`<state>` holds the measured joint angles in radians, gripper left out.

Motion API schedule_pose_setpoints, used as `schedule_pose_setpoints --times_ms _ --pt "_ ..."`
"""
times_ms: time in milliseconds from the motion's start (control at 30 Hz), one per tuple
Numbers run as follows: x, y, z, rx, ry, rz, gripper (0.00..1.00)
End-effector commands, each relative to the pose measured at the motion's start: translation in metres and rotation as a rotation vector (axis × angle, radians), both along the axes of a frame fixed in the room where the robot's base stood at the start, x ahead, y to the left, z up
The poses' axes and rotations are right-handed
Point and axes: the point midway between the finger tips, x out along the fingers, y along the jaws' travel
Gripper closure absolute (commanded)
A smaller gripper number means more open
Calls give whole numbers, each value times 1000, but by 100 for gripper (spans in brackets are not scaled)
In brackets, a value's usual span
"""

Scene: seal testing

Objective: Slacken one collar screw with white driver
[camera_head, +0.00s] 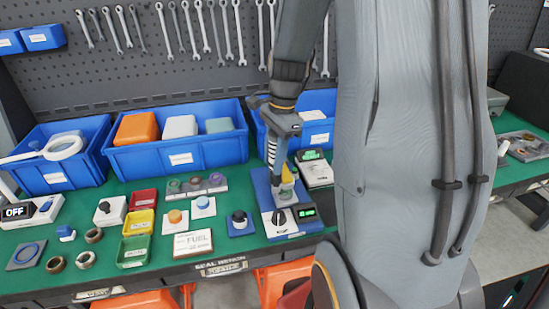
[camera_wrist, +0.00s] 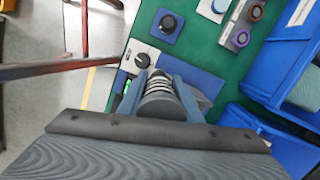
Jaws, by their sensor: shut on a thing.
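My gripper (camera_head: 279,160) points down over a blue fixture (camera_head: 262,189) on the green bench. It is shut on a white-and-dark banded piece (camera_head: 271,150), which I take for the white driver. In the wrist view the banded piece (camera_wrist: 158,92) sits between my two blue fingers (camera_wrist: 160,90). Below the gripper, a small yellow-green part (camera_head: 287,174) stands on the fixture. The fixture's front has a black knob (camera_head: 278,217) and a green-lit display (camera_head: 306,212). The driver's tip and the collar screws cannot be made out, so contact is unclear.
Blue bins (camera_head: 185,152) line the back below hanging wrenches (camera_head: 203,25). A white device with a green screen (camera_head: 315,168) stands close right of the fixture. A black knob on a blue base (camera_head: 240,222) is close left. Small colored trays (camera_head: 137,222) and rings crowd the left.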

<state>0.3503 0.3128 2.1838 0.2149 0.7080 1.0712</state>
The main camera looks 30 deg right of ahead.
Motion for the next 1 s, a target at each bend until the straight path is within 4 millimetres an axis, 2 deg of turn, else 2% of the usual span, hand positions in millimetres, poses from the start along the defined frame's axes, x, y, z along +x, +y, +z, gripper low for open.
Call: schedule_pose_setpoints --times_ms 1000 --pt "1 0 -11 -1 -2 0 96"
